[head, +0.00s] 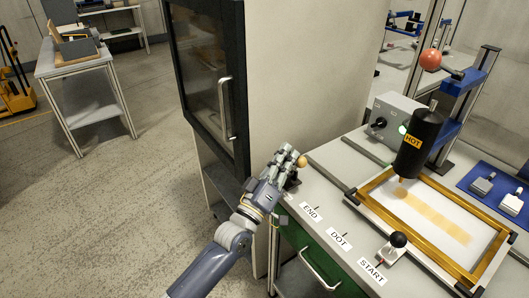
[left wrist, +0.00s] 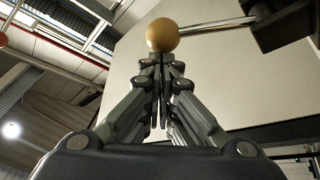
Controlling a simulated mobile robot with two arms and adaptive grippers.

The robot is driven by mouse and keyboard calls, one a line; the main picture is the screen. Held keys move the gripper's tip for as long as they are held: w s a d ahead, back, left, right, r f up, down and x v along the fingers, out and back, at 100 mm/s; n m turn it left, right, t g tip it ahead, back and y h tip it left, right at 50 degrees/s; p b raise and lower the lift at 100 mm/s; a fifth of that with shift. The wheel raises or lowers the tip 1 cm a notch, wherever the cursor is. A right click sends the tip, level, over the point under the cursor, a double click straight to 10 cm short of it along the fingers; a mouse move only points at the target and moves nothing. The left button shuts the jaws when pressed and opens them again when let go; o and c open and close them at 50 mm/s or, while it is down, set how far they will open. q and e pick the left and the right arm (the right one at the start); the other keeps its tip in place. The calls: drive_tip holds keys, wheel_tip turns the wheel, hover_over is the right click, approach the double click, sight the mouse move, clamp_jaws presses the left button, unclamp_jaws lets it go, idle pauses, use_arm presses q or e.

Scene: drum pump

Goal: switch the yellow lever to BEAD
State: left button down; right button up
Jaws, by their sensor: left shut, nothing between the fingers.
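The yellow lever's ball knob (head: 302,161) shows at the left edge of the bench top, right at my left gripper's fingertips. In the left wrist view the yellow knob (left wrist: 162,35) stands just beyond the closed fingertips, with its thin rod (left wrist: 208,27) running right to a dark block (left wrist: 282,24). My left gripper (head: 290,156) is shut with nothing between its fingers; it also shows in the left wrist view (left wrist: 160,62). Whether it touches the knob I cannot tell. No BEAD label is readable. My right gripper is not in view.
A black-knobbed lever (head: 398,240) stands near the START label (head: 372,271), with DOT (head: 340,240) and END (head: 311,211) labels farther left. A black HOT cylinder (head: 420,142) hangs over a gold frame (head: 455,265). A tall cabinet (head: 290,75) stands close behind my left gripper.

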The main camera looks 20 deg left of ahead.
use_arm(q)
drive_tip(key=shift+s+d+m, duration=0.1)
drive_tip(key=shift+d+m, duration=0.05)
drive_tip(key=shift+m, duration=0.25)
drive_tip(key=shift+s+f, duration=0.1)
drive_tip(key=v, duration=1.2)
idle(0.4)
